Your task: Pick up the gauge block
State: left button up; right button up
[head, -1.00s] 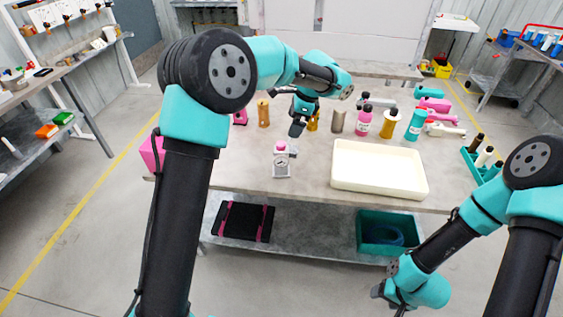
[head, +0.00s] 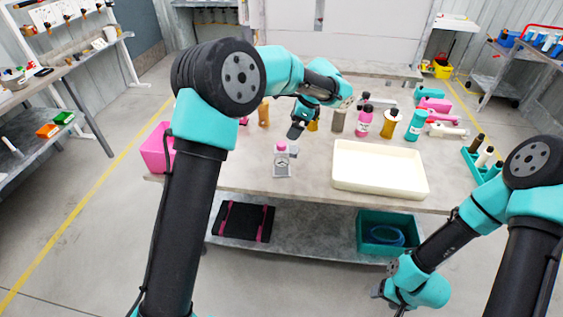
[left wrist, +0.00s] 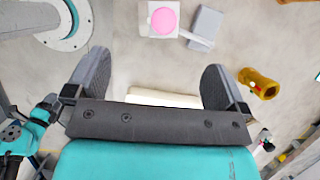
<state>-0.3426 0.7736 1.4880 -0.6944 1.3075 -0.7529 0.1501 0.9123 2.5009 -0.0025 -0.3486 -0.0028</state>
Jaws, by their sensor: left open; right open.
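The likely gauge block (head: 282,168) is a small pale block with a round dial on its front and a pink knob on top. It stands upright near the table's front edge, left of the tray. In the left wrist view its pale top and pink knob (left wrist: 163,20) show at the top edge, beyond the fingers. My left gripper (head: 296,132) is open and empty above the table, behind and slightly right of the block. Its fingers (left wrist: 155,63) are spread, apart from the block. My right gripper (head: 382,291) is open, low in front of the table.
A cream tray (head: 337,182) lies right of the block. Several bottles, including a pink one (head: 363,123), and pink tools stand behind it. A pink bin (head: 155,150) is at the left. A grey slab (left wrist: 206,27) shows beside the knob.

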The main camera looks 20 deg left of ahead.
aim_at(283, 144)
pick_arm(q)
jog(key=x, duration=0.6)
jog(key=shift+f, duration=0.25)
jog(key=shift+a+f, duration=0.1)
jog(key=shift+x, duration=2.5)
jog(key=c, duration=1.7)
jog(key=shift+r, duration=0.2)
